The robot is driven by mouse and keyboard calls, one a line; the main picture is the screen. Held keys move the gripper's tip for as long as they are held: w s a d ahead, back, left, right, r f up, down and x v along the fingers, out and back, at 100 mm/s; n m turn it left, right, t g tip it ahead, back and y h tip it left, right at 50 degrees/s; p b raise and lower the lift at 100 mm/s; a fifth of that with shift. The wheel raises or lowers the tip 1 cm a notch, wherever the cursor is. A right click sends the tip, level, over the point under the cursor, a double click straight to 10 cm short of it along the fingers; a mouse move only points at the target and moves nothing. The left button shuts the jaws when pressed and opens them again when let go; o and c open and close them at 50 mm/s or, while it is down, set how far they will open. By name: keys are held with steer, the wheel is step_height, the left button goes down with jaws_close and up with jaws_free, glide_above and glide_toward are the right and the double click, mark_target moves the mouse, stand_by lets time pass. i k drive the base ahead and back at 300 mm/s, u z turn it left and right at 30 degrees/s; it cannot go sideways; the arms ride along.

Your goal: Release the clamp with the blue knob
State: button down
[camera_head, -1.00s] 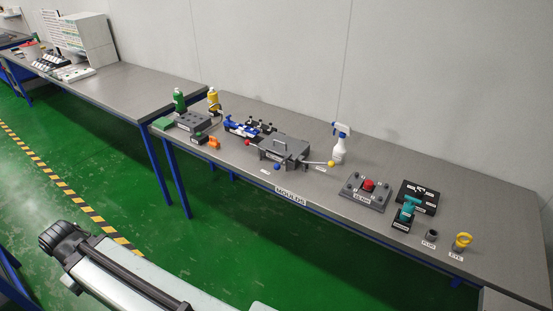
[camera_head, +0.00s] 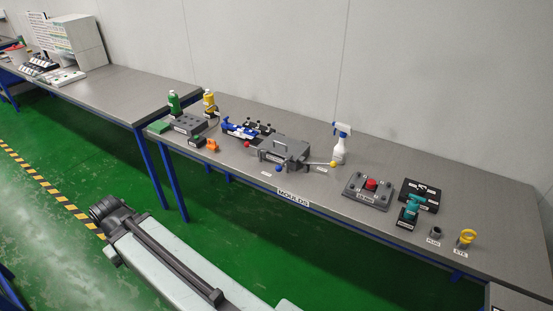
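The blue knob (camera_head: 278,169) is a small ball at the front of a grey lidded box (camera_head: 284,150) on the long bench. A red knob (camera_head: 246,144) is at the box's left and a yellow knob (camera_head: 333,163) is on a rod to its right. The clamp parts by the blue knob are too small to make out, so I cannot tell how the clamp stands. My arm crosses the lower left, in front of and below the bench, well apart from the box. My gripper is not visible.
A white spray bottle (camera_head: 340,144) stands right of the box. A red-button panel (camera_head: 369,190) and a teal-handled device (camera_head: 410,209) are farther right. A blue fixture (camera_head: 240,128), green bottle (camera_head: 174,103) and yellow bottle (camera_head: 209,102) are left. Green floor is clear before the bench.

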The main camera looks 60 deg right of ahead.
mark_target(278, 168)
steer(key=i, duration=0.95)
